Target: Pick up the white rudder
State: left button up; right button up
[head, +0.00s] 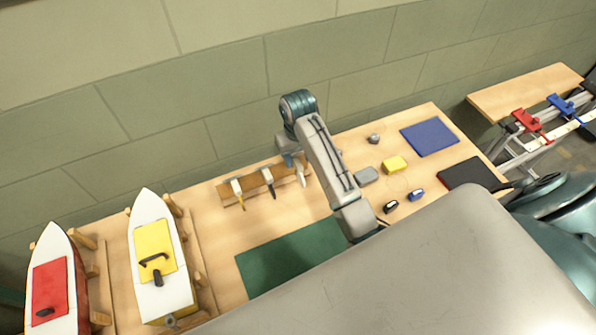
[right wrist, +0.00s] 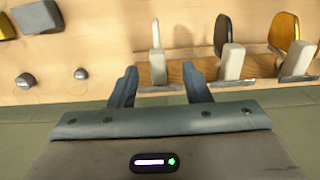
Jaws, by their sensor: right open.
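The white rudder (right wrist: 155,38) stands at one end of a wooden rack (right wrist: 190,73), with its pale block end (right wrist: 158,68) toward me in the right wrist view. In the head view the white rudder (head: 300,180) is at the rack's right end, partly hidden by my right gripper (head: 291,160). In the right wrist view my right gripper (right wrist: 160,76) is open, its fingers on either side of the pale block in the picture. I cannot tell whether they touch it. My left gripper is not in view.
A black rudder (head: 268,180) and a yellow rudder (head: 238,190) share the rack (head: 252,190). A yellow-decked boat (head: 145,215) and a red-decked boat (head: 60,315) stand left. A green mat (head: 285,260) lies in front. A grey block (head: 367,176) and yellow block (head: 395,164) lie right.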

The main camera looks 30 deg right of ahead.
aim_at(299, 171)
jog(key=shift+f, duration=0.45)
jog(key=shift+w+f, duration=0.1)
jog(key=shift+f, duration=0.25)
jog(key=shift+f+p, duration=0.3)
jog(key=shift+p, duration=0.05)
jog(key=f+p, duration=0.1)
jog(key=f, duration=0.1)
jog(key=f+p, duration=0.1)
jog(key=f, duration=0.1)
jog(key=shift+s+d, duration=0.15)
jog(key=shift+s, duration=0.05)
jog(key=shift+f, duration=0.35)
jog(key=shift+w+f, duration=0.1)
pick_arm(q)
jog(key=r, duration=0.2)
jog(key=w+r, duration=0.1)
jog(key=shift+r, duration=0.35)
pick_arm(e)
grip_shut()
